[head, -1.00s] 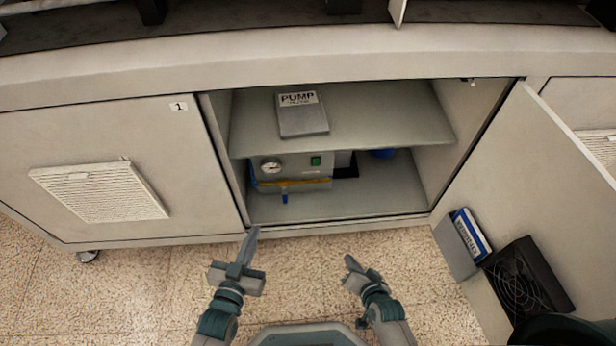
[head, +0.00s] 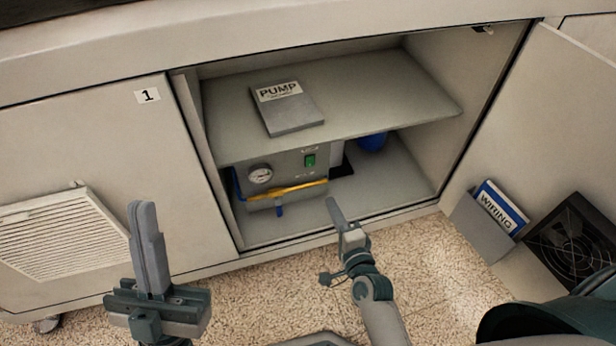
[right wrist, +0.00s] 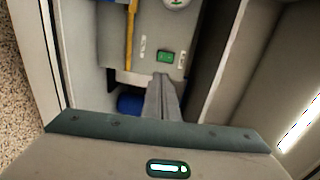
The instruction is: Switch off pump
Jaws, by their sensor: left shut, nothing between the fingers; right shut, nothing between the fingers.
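The pump (head: 287,178) is a grey box on the floor of the open cabinet, under the shelf. Its front carries a round gauge (head: 260,174), a green switch (head: 310,160) and a yellow hose or bar (head: 300,190). In the right wrist view the green switch (right wrist: 165,57) shows just beyond the fingertips of my right gripper (right wrist: 163,78); I cannot see it touching. In the head view my right gripper (head: 333,205) is shut and empty, in front of the cabinet opening and right of the pump. My left gripper (head: 142,208) is shut and empty, in front of the left door.
A shelf (head: 390,95) with a PUMP booklet (head: 287,108) hangs above the pump. A blue round object (head: 373,142) lies behind right. The open door (head: 560,120) at right carries a WIRING folder (head: 500,206) and a fan (head: 575,240). The left door (head: 90,150) is closed.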

